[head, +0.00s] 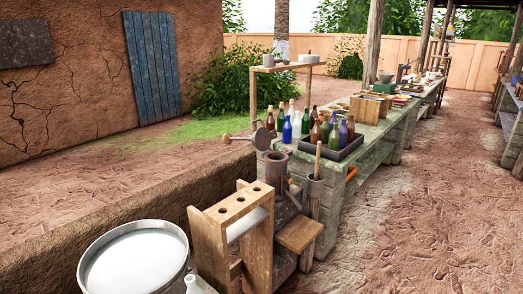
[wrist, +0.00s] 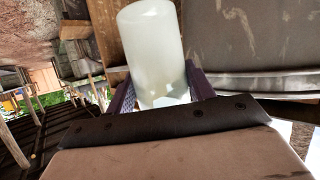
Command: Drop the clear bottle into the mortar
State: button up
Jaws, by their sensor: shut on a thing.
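In the wrist view, my gripper (wrist: 160,88) is shut on a pale, translucent bottle (wrist: 150,45), which sticks out beyond the purple-grey fingers. My gripper is not seen in the head view. A small white shape shows at the bottom edge there, and I cannot tell what it is. A grey, bowl-shaped vessel that may be the mortar (head: 385,77) stands far back on the long bench. The inside of either is hidden.
A wooden rack with holes (head: 238,205) and a round, pale-topped metal drum (head: 135,262) stand close in front. Several coloured bottles fill a dark tray (head: 340,153) on the long stone bench (head: 375,140). A low mud wall (head: 130,210) runs along the left. Bare ground lies open at right.

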jog(key=d+f+h, duration=0.1)
jog(key=d+f, duration=0.5)
jog(key=d, duration=0.3)
jog(key=s+d+f+m+b, duration=0.1)
jog(key=d+f, duration=0.6)
jog(key=d, duration=0.3)
jog(key=shift+m+h, duration=0.3)
jog(key=shift+h, duration=0.1)
jog(key=shift+s+f, duration=0.1)
